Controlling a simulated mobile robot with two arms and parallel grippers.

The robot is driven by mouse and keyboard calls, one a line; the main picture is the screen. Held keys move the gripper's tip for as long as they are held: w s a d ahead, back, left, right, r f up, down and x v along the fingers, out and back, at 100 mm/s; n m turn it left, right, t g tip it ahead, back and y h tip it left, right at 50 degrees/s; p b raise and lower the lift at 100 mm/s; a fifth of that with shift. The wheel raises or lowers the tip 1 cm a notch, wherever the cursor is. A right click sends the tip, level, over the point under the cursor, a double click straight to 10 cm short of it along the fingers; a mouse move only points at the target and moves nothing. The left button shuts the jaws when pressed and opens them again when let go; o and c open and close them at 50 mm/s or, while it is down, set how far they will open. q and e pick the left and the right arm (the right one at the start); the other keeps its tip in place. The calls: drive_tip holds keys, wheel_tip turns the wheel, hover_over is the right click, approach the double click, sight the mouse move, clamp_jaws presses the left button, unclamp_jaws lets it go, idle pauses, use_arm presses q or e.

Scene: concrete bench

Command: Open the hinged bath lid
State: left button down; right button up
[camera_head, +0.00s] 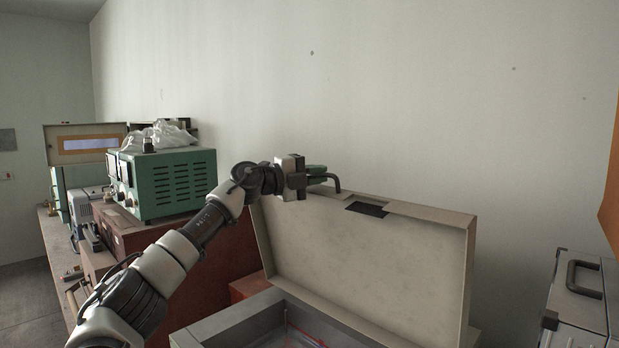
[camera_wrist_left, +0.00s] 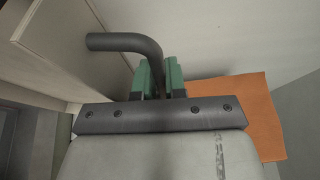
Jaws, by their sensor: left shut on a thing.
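The bath lid (camera_head: 375,255) is a pale beige hinged panel, standing raised and close to upright at the back of the grey metal bath (camera_head: 240,323). A dark bent handle (camera_head: 335,180) sticks out at the lid's upper left. My left gripper (camera_head: 316,174) is at this handle, near the lid's top edge. In the left wrist view, its green fingers (camera_wrist_left: 160,78) are shut on the dark bent handle bar (camera_wrist_left: 128,42). The bath's inside shows only in part, at the bottom of the head view. My right gripper is not in view.
A green vented box (camera_head: 168,183) stands on a reddish-brown cabinet (camera_head: 222,245) to the left, with a crumpled white bag (camera_head: 165,137) on top. A grey case (camera_head: 580,295) with a black handle is at the right. The wall is behind the lid.

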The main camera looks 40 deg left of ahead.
use_arm(q)
drive_tip(key=shift+w, duration=0.6)
drive_tip(key=c, duration=1.5)
unclamp_jaws()
drive_tip(key=shift+w, duration=0.1)
